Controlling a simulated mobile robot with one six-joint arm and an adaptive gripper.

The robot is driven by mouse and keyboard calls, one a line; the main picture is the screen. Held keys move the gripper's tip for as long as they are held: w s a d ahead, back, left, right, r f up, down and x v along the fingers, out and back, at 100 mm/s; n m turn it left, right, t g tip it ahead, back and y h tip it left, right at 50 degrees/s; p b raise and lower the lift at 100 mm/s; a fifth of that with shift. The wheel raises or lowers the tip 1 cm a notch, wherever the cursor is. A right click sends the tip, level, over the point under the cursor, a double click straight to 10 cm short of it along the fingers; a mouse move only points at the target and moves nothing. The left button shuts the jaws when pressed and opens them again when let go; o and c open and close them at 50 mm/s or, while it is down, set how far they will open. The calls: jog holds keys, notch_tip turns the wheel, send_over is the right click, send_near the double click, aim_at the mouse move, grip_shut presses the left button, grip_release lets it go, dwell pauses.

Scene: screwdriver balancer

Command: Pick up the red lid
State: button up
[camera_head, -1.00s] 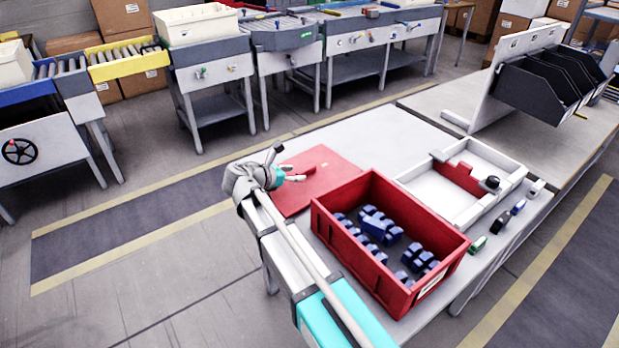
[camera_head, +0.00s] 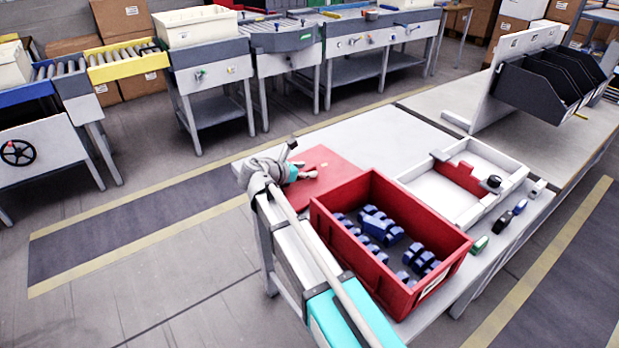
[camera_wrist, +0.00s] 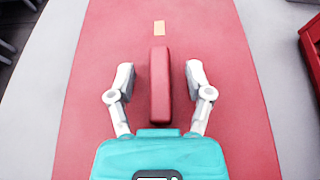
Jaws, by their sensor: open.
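The red lid (camera_head: 330,168) lies flat on the near left part of the white table, left of the red crate. My gripper (camera_wrist: 160,80) is open, one finger on each side of the handle, with a gap on both sides. In the head view my gripper (camera_head: 308,173) is low over the lid; I cannot tell its exact height.
The red crate (camera_head: 335,226) with several blue parts stands close to the right of the lid. A white tray (camera_head: 500,165) with a red piece lies behind it. Small tools line the table's right edge. Bare table (camera_head: 375,130) is clear beyond the lid.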

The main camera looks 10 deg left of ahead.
aim_at(305, 169)
grip_shut()
jog(key=shift+r, duration=0.15)
dwell(0.4)
notch_tip(305, 169, up, 10)
jog(key=p, duration=1)
dwell(0.6)
